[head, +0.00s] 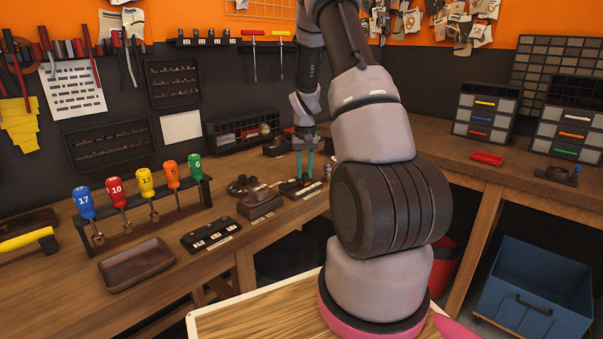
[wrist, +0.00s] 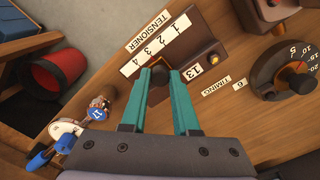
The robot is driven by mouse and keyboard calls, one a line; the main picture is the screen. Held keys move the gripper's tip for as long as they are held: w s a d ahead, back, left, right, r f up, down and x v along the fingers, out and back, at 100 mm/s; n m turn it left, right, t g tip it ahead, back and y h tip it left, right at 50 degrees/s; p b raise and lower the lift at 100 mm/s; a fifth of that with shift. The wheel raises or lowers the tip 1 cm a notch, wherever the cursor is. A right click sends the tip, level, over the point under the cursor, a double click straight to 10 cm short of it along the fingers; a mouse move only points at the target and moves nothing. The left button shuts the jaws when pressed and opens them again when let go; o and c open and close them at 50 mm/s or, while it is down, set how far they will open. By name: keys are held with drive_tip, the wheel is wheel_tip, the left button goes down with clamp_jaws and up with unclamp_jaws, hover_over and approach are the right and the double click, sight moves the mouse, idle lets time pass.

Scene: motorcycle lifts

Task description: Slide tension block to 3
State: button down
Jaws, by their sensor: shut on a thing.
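The tensioner (wrist: 190,49) is a dark brown fixture with a white number strip (wrist: 156,44) marked 1 to 4 along one side. Its small dark tension block (wrist: 159,76) stands between my teal fingertips, alongside the 3 and 4 end of the strip; the exact mark is hard to tell. My gripper (wrist: 160,84) is shut on the block. In the head view my gripper (head: 304,164) points down at the tensioner (head: 299,189) on the bench, and its fingers hide the block.
A round timing dial (wrist: 296,78) lies right of the tensioner in the wrist view. A red bucket (wrist: 60,75) stands below the bench edge. In the head view a brown fixture (head: 260,205) and a black switch panel (head: 210,235) sit left of my gripper, beyond them a screwdriver rack (head: 150,215).

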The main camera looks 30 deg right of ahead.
sight(305, 174)
drive_tip(key=c, duration=0.7)
unclamp_jaws()
drive_tip(key=shift+o, duration=0.2)
wheel_tip(305, 174, up, 11)
drive_tip(key=s+a+r+t, duration=0.2)
drive_tip(key=s+a+r, duration=0.3)
drive_tip(key=r, duration=0.3)
drive_tip(key=s+a+r+t, duration=0.1)
drive_tip(key=s+a+r, duration=0.35)
drive_tip(key=r, duration=0.25)
drive_tip(key=s+a+r+t+y, duration=0.1)
drive_tip(key=s+a+r+t, duration=0.1)
drive_tip(key=s, duration=0.7)
drive_tip(key=s+a+r+t+y, duration=0.1)
drive_tip(key=s+a+r+t, duration=0.1)
drive_tip(key=s+a+r, duration=0.2)
drive_tip(key=shift+s+a+r+n, duration=0.35)
drive_tip(key=shift+s+a, duration=0.75)
drive_tip(key=shift+s, duration=1.3)
